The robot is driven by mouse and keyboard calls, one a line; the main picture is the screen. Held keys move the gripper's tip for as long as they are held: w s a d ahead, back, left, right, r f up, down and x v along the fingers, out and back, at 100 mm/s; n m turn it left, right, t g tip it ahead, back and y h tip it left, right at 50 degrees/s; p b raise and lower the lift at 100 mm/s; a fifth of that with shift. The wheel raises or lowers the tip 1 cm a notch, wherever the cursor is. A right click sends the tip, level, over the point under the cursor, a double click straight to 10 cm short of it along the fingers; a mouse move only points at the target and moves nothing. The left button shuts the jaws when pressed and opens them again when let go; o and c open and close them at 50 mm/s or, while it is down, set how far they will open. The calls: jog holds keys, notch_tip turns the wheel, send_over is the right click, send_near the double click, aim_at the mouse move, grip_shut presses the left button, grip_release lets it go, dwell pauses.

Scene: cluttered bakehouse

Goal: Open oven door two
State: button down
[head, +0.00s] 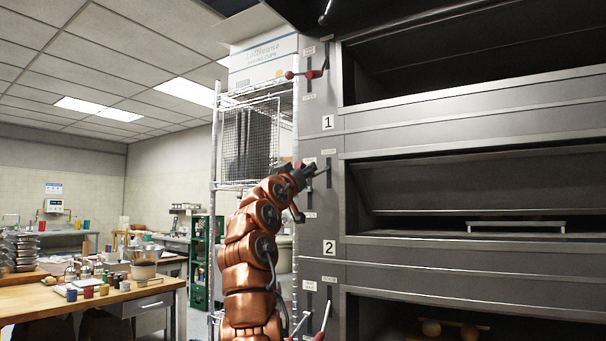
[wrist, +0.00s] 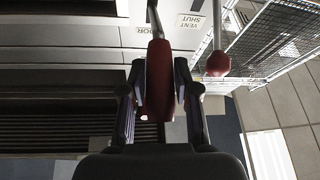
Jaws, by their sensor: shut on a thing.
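Oven door two (head: 470,185) is the dark steel panel of the middle deck, above the plate marked 2 (head: 329,247). It is tilted inward, with a dark gap below its lower edge. Its lever (head: 328,172) stands on the panel left of the opening. My gripper (head: 312,172) is at this lever. In the wrist view my gripper (wrist: 160,85) is shut on the lever's red grip (wrist: 159,65), beside an upside-down DOOR label (wrist: 134,30). The fingers hide part of the grip.
A red-knobbed vent lever (wrist: 218,64) is close beside my gripper. A wire rack (head: 215,190) stands left of the oven. A pale tray (head: 515,226) is inside deck two. A cluttered wooden table (head: 90,300) is at lower left.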

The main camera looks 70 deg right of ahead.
jog(key=shift+d+f+h+b, duration=0.2)
jog(key=shift+f+h+b, duration=0.1)
jog(key=shift+f+b, duration=0.4)
jog(key=s+d+f+n+h+b, duration=0.1)
jog(key=d+f+h, duration=0.2)
jog(key=d+f, duration=0.2)
jog(key=shift+s+f+h, duration=0.25)
jog(key=shift+f+h, duration=0.15)
jog(key=shift+f, duration=1.15)
jog(key=c, duration=1.1)
grip_release()
jog(key=shift+o, duration=1.3)
